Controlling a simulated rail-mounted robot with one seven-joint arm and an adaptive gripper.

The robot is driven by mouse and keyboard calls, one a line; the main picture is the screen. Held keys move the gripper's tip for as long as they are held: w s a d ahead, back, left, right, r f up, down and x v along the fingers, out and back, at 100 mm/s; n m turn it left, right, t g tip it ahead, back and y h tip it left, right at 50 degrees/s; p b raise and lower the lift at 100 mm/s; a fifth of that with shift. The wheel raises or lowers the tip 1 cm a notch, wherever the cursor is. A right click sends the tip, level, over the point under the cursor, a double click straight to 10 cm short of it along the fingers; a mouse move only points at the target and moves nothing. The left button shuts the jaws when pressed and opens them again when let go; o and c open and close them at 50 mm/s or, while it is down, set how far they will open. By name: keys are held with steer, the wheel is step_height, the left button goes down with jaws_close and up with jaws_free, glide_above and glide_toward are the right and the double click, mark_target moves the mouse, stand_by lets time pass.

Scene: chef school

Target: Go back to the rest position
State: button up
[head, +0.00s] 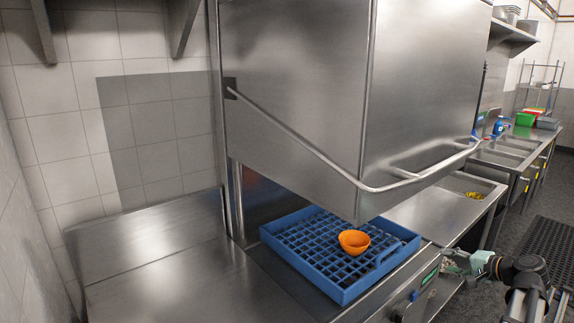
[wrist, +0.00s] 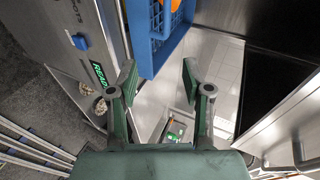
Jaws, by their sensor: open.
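My gripper (wrist: 158,82) is open and empty in the wrist view, with its two green-padded fingers apart. A blue rack edge (wrist: 150,50) lies just beyond the fingertips there. In the head view my gripper (head: 455,262) is at the lower right, to the right of the dishwasher's front and the blue rack (head: 285,258). An orange bowl (head: 354,242) sits tilted in the rack, apart from my gripper. A bit of orange (wrist: 176,5) shows at the top of the wrist view.
The steel dishwasher hood (head: 300,95) is raised above the rack, with a long bar handle (head: 300,148) across its front. A steel counter (head: 170,265) at left is bare. Sinks (head: 500,150) and another counter (head: 430,215) stand at right. Floor at far right is partly clear.

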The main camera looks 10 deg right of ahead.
steer(key=s+a+f+n+g, duration=0.1)
steer(key=s+a+f+g, duration=0.2)
steer(key=a+f, duration=0.75)
steer(key=s+a+f+n+g, duration=0.25)
steer(key=a+f+g, duration=0.2)
steer(key=f, duration=1.05)
steer(key=s+a+f+n+g, duration=0.1)
steer(key=s+a+f+g, duration=0.2)
steer(key=a+f, duration=0.75)
steer(key=s+a+f+n+g+h, duration=0.1)
steer(key=s+a+f+n+g, duration=0.1)
steer(key=s+a+f, duration=0.4)
steer(key=s+a+f+n+g+h+b, duration=0.1)
steer(key=s+a+f, duration=0.5)
steer(key=s, duration=0.8)
steer(key=s+a+f+n+g+h, duration=0.2)
steer(key=s+a+f+n+g, duration=0.3)
steer(key=s, duration=0.5)
step_height(320, 180, down, 2)
steer(key=shift+s+a+f+b, duration=0.15)
steer(key=shift+a+b, duration=0.15)
steer(key=shift+a, duration=0.7)
